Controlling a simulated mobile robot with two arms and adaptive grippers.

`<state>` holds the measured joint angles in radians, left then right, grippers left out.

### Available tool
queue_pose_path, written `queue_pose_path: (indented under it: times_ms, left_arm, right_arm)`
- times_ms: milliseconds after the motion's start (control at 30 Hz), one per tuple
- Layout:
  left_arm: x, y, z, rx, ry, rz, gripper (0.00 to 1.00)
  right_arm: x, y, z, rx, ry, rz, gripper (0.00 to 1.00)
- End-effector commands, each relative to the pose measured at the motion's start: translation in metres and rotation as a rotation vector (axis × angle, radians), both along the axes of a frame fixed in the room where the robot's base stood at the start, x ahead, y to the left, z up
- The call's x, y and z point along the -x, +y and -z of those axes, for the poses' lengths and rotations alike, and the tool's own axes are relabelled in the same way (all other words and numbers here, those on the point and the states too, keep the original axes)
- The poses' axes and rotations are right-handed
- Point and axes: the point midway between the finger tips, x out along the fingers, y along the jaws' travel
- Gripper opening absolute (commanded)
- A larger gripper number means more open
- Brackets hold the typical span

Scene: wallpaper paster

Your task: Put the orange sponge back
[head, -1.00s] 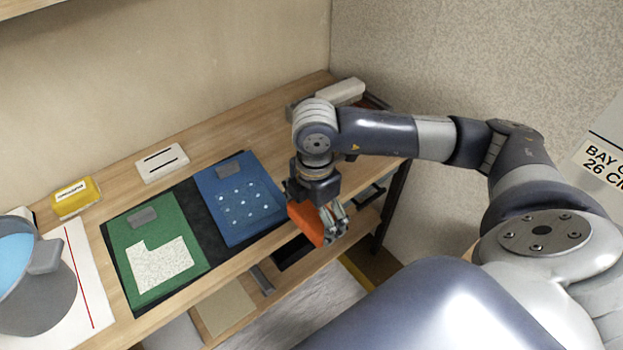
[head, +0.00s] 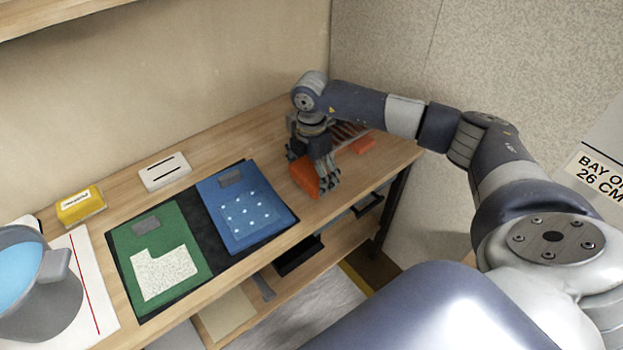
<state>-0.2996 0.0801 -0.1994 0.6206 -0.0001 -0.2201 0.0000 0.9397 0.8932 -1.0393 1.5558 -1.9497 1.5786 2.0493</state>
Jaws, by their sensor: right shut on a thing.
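The orange sponge (head: 304,179) is a flat block held in my right gripper (head: 325,181). The gripper points down over the right part of the wooden bench, right of the blue board, with its fingers shut on the sponge. The sponge is tilted; I cannot tell whether its lower edge touches the bench top. A dark rack with reddish slats (head: 348,132) sits behind the gripper, partly hidden by my arm. A smaller orange piece (head: 363,145) lies beside the rack. My left gripper is not in view.
The blue board (head: 265,222) and green board (head: 190,231) lie on a dark mat left of the gripper. A yellow box (head: 80,205), a white slotted plate (head: 165,172) and a grey bucket (head: 52,306) stand farther left. Open shelves lie below the bench edge.

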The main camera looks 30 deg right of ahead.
Motion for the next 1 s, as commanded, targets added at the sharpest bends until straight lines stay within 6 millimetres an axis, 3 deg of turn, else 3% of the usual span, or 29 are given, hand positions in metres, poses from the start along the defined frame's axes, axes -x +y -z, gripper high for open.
queue_pose_path:
  times_ms: [200, 667, 700, 1000]
  left_arm:
    - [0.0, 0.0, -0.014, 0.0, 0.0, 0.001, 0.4]
    - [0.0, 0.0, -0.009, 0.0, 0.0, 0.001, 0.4]
    - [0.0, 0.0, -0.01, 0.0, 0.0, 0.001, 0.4]
    - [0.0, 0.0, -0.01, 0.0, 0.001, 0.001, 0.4]
  right_arm:
    - [-0.002, -0.001, 0.027, -0.001, 0.001, 0.0, 0.66]
    - [-0.002, -0.001, 0.037, 0.0, -0.001, 0.0, 0.66]
    - [-0.002, -0.001, 0.035, 0.0, -0.001, 0.0, 1.0]
    - [-0.002, -0.001, 0.035, 0.0, -0.001, 0.0, 1.0]
